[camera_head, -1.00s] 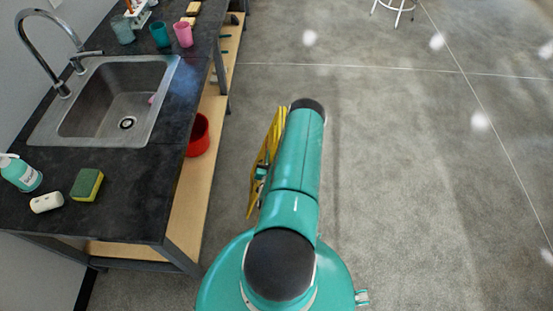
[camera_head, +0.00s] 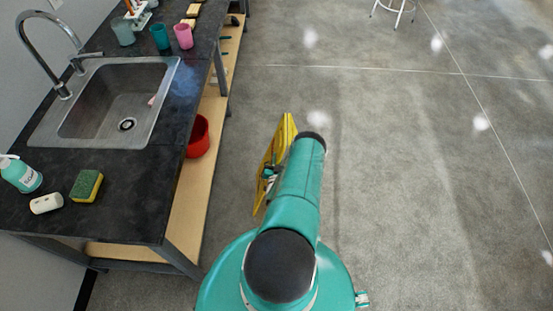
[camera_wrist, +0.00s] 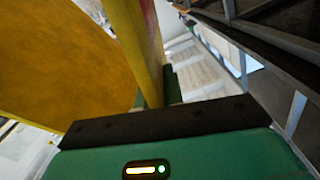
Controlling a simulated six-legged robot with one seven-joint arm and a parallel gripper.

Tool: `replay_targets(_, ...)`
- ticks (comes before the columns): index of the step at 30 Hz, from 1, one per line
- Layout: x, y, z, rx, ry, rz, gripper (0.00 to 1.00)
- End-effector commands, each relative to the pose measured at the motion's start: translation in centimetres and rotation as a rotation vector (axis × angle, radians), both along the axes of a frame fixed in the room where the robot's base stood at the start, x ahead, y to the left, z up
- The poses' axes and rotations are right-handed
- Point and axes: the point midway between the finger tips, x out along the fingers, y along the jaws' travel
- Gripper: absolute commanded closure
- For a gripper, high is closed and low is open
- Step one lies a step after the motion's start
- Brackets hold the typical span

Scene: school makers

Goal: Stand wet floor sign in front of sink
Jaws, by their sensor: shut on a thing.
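The yellow wet floor sign (camera_head: 281,143) is held upright, slightly tilted, beside the left of my arm in the head view. My gripper (camera_head: 268,172) is shut on it, mostly hidden behind the arm. In the wrist view the yellow panel (camera_wrist: 70,60) fills the left, and a yellow edge stands at the gripper (camera_wrist: 155,95). The sink (camera_head: 118,105) is set in the black counter at left, with a tall curved tap. The sign is to the right of the counter, over the floor; I cannot tell whether it touches the floor.
The black counter (camera_head: 110,195) carries a soap bottle (camera_head: 22,174), a sponge (camera_head: 86,186), a white roll-like object (camera_head: 46,203) and cups (camera_head: 160,36). A red bucket (camera_head: 198,136) sits on the lower wooden shelf (camera_head: 190,210). A stool (camera_head: 393,10) stands far back. Grey floor at right is clear.

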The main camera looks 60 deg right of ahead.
Motion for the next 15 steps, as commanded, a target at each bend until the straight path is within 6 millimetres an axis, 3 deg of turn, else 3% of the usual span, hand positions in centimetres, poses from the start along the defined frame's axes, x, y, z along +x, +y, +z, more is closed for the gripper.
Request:
replay_targets(10,0.07,-0.11,-0.13,-0.005,-0.002,0.001,1.00)
replay_targets(12,0.03,-0.01,-0.26,0.000,-0.001,0.000,0.79)
replay_targets(14,0.02,-0.01,-0.25,0.000,-0.001,0.000,0.69)
replay_targets(15,0.02,-0.01,-0.25,0.000,0.000,0.000,0.69)
